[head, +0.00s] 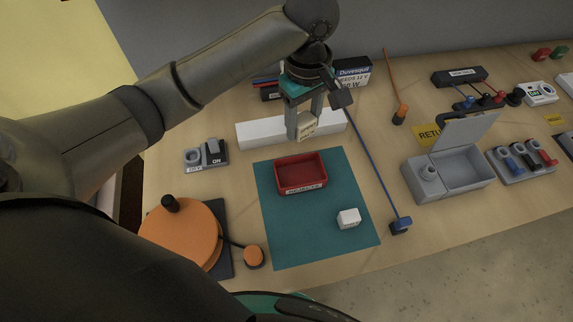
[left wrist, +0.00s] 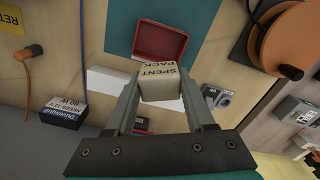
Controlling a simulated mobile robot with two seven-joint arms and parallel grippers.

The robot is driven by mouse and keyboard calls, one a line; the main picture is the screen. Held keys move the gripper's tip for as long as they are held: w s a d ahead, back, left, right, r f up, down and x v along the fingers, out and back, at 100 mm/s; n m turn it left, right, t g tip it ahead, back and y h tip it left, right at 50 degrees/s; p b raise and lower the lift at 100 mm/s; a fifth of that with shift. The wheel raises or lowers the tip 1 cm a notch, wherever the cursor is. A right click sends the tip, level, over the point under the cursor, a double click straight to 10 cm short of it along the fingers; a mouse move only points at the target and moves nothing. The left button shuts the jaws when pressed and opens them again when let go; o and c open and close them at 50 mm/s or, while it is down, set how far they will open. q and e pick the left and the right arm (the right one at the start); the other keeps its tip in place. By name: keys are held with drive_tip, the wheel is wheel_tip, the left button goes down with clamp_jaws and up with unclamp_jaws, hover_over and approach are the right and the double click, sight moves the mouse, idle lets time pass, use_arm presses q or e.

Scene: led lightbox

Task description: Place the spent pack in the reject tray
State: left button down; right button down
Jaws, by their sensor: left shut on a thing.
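My left gripper (head: 304,119) is shut on the spent pack (head: 306,127), a small beige block. In the left wrist view the pack (left wrist: 159,80) shows its "SPENT PACK" label between the two fingers. The reject tray (head: 301,187) is a small red open box with a label on its front, on the teal mat (head: 290,240). It looks empty in the head view. The held pack is in the air behind the tray in the head view, apart from it. The tray also shows in the left wrist view (left wrist: 160,41), beyond the pack. My right gripper is not in view.
A white block (head: 348,218) sits on the mat right of the tray. A long white bar (head: 260,132) lies behind. A blue-tipped cable (head: 400,225) runs right of the mat. A grey lidded box (head: 470,172) and an orange reel (head: 182,235) flank the mat.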

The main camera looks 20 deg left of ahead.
use_arm(q)
drive_tip(key=b, duration=0.2)
hover_over(299, 177)
wheel_tip(299, 177, down, 13)
drive_tip(key=shift+r, duration=0.1)
wheel_tip(299, 177, down, 6)
drive_tip(key=shift+r+b, duration=0.25)
drive_tip(key=shift+b, duration=0.15)
drive_tip(key=shift+c, duration=1.3)
unclamp_jaws()
drive_tip(key=shift+f, duration=0.1)
wheel_tip(299, 177, up, 12)
drive_tip(key=p, duration=0.2)
